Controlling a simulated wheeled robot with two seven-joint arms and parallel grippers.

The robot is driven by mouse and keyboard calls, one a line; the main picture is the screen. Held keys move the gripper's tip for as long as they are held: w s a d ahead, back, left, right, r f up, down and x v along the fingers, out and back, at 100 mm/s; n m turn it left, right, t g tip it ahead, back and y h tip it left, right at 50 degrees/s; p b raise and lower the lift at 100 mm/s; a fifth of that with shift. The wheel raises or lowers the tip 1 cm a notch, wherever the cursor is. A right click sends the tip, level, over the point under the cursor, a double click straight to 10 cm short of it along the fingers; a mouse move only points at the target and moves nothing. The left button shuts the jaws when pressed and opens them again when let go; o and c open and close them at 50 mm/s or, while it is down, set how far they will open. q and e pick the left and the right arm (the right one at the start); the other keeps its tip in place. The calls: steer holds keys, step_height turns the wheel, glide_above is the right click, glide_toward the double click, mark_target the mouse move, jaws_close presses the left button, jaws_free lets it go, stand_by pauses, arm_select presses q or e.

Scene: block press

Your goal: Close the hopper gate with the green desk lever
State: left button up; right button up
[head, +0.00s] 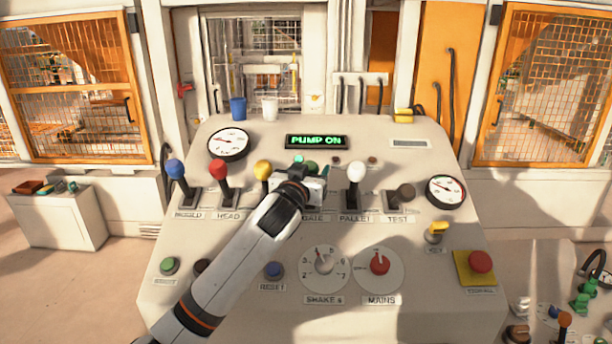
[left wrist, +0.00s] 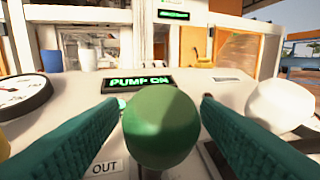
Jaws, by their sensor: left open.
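The green desk lever's round knob (left wrist: 161,128) is large in the centre of the left wrist view, between the two teal fingers. In the head view the knob (head: 311,167) shows just past my left gripper (head: 305,172), above the partly covered GATE label (head: 313,218). The left gripper is open, with a finger on each side of the knob. A narrow gap shows to the left and right of the knob. The lever's stem and slot are mostly hidden by the hand and knob. The hopper gate itself cannot be made out. My right gripper is not in view.
A yellow lever (head: 263,169) and a white lever (head: 356,172) flank the green one closely. Red (head: 218,169) and blue (head: 175,168) levers stand further left, a dark TEST lever (head: 405,192) further right. A display (head: 316,141) behind reads PUMP ON.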

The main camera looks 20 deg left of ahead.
arm_select(q)
steer(key=s+b, duration=0.3)
steer(key=s, duration=0.9)
steer(key=shift+b, duration=0.35)
